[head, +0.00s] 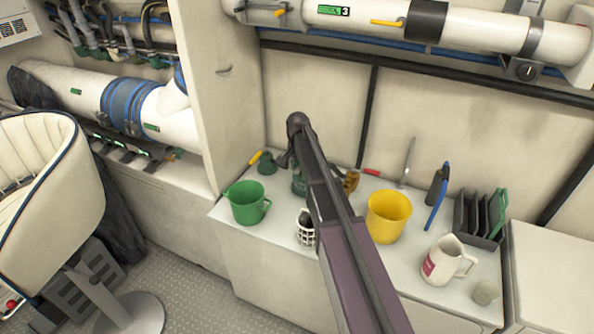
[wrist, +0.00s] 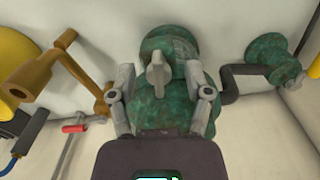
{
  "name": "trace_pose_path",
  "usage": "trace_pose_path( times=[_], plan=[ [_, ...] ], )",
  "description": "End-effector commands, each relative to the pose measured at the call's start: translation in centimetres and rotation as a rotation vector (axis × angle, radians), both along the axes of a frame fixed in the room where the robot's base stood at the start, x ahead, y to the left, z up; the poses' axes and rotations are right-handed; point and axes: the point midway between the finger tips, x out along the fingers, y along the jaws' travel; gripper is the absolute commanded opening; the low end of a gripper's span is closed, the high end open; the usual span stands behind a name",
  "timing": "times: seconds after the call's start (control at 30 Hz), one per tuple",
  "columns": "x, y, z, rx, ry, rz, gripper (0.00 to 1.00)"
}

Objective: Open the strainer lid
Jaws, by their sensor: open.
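The strainer is a mottled green, rounded body in the middle of the wrist view (wrist: 165,115). Its lid (wrist: 180,42) is the round green part toward the top, with a grey lever-like handle (wrist: 157,76) across its front. My gripper (wrist: 160,73) is open, one finger on each side of the strainer and handle. I cannot tell whether the fingers touch it. In the head view the strainer (head: 299,184) shows as a dark green piece, partly hidden behind my arm. My gripper is hidden there. The lid looks closed onto the body.

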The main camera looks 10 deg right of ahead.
Motion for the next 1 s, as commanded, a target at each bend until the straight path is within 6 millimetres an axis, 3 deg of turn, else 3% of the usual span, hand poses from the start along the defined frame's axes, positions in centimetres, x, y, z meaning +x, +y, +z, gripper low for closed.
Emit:
trace_pose_path(
  times=[0.2,0.27,0.43,1.0],
  plan=[
    [0.0,0.0,0.0,0.0,0.0,0.0,0.64],
    [0.0,0.0,0.0,0.0,0.0,0.0,0.49],
    [0.0,0.0,0.0,0.0,0.0,0.0,0.0],
    [0.1,1.5,0.0,0.006,-0.002,0.052,0.0]
  ],
)
